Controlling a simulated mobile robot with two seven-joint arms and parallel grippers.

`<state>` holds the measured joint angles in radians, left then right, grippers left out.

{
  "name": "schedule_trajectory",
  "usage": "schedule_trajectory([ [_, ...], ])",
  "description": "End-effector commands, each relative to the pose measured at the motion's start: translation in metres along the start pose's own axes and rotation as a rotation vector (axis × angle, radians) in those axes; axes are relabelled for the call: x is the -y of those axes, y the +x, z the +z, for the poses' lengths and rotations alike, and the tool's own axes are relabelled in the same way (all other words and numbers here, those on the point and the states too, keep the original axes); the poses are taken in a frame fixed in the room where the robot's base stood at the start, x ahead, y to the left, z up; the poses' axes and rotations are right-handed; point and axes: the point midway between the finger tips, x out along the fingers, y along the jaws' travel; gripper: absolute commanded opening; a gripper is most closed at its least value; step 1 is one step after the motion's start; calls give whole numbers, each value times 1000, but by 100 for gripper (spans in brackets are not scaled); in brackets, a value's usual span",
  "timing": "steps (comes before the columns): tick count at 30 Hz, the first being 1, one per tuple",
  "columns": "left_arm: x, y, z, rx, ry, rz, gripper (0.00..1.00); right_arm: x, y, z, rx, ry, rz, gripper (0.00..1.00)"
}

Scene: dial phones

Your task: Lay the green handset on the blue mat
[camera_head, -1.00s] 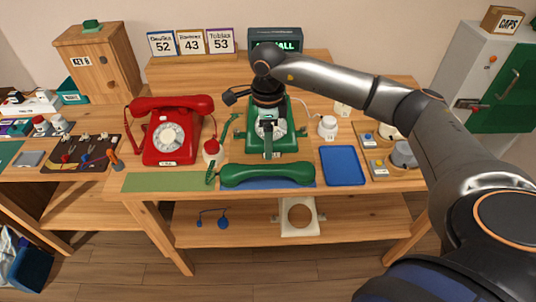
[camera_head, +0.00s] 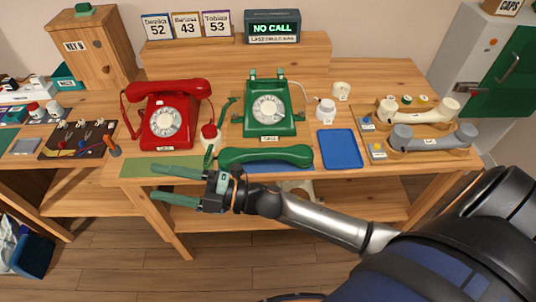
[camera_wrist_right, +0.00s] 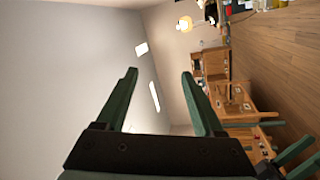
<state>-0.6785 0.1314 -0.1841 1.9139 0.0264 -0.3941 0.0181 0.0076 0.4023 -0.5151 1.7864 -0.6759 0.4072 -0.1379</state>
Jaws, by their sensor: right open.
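The green handset (camera_head: 266,156) lies lengthwise along the front edge of the table, in front of the green dial phone (camera_head: 270,108), whose cradle is empty. The blue mat (camera_head: 276,170) shows as a strip under and in front of the handset. The handset's left end reaches past the mat toward the green mat. My right gripper (camera_head: 153,182) is open and empty, in front of the table's front edge, left of the handset and apart from it. Its spread fingers also show in the right wrist view (camera_wrist_right: 159,75), with nothing between them.
A red phone (camera_head: 166,117) with its handset on stands left. A green mat (camera_head: 150,167) lies front left.

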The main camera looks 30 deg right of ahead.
Motion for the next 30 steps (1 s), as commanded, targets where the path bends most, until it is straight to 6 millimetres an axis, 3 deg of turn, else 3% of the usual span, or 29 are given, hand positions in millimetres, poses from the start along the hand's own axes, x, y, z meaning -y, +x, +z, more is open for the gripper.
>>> schedule_trajectory([
  [3, 0, 0, 0, 0, 0, 0, 50, 36, -47, 41, 344, 375, 57, 69],
  [6, 0, 0, 0, 0, 0, 0, 50, 81, -102, 65, 625, 671, 79, 69],
  [9, 0, 0, 0, 0, 0, 0, 50, 130, -161, 68, 873, 929, 82, 69],
  [12, 0, 0, 0, 0, 0, 0, 50, 169, -208, 57, 1059, 1122, 76, 69],
  [15, 0, 0, 0, 0, 0, 0, 50, 192, -238, 44, 1173, 1244, 71, 69],
  [19, 0, 0, 0, 0, 0, 0, 50, 204, -254, 36, 1232, 1305, 66, 69],
  [30, 0, 0, 0, 0, 0, 0, 50, 204, -254, 36, 1232, 1305, 64, 69],
])
